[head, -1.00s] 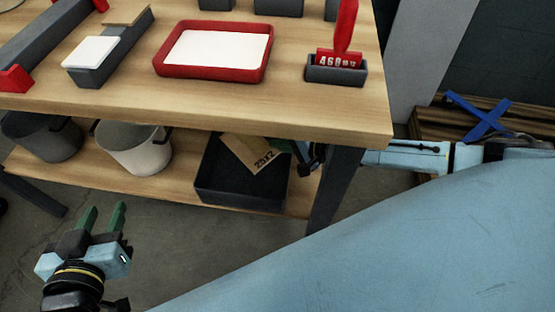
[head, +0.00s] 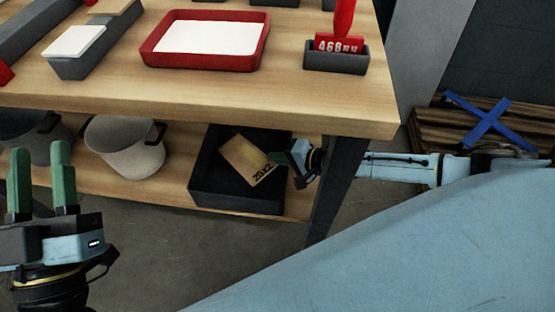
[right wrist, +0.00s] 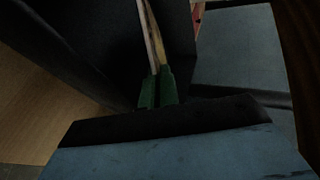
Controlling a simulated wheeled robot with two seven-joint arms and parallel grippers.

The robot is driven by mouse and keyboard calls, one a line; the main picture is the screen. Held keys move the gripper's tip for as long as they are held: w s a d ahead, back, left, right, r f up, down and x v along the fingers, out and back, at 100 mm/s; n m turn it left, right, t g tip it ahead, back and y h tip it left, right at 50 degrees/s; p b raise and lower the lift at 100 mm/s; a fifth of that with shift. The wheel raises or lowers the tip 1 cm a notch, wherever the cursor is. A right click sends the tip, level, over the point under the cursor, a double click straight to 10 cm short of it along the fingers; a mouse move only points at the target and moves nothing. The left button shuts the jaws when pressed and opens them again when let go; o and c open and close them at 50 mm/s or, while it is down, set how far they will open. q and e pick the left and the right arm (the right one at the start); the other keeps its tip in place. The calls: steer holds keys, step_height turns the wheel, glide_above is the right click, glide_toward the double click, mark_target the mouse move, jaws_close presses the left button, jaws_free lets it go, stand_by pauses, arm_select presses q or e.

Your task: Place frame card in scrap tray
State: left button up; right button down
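The frame card (head: 243,158) is a flat brown card with dark print at one corner. It is tilted within the opening of the dark scrap tray (head: 235,202) on the lower shelf; I cannot tell whether it touches the tray's floor. My right gripper (head: 279,158) reaches in past the table leg and is shut on the card's right edge. In the right wrist view the green fingers (right wrist: 157,88) are together on the card, seen edge-on (right wrist: 153,40). My left gripper (head: 41,178) is open and empty, fingers up, in front of the shelf at the left.
A white bucket (head: 125,150) and a dark bucket (head: 30,135) stand left of the tray. The dark table leg (head: 337,180) is close beside my right arm. On the tabletop are a red tray (head: 205,62) and a grey holder with a red number stamp (head: 336,57).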

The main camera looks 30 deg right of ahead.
steer(key=shift+f, duration=0.2)
steer(key=c, duration=1.9)
jaws_free()
steer(key=shift+c, duration=0.2)
steer(key=shift+r, duration=0.15)
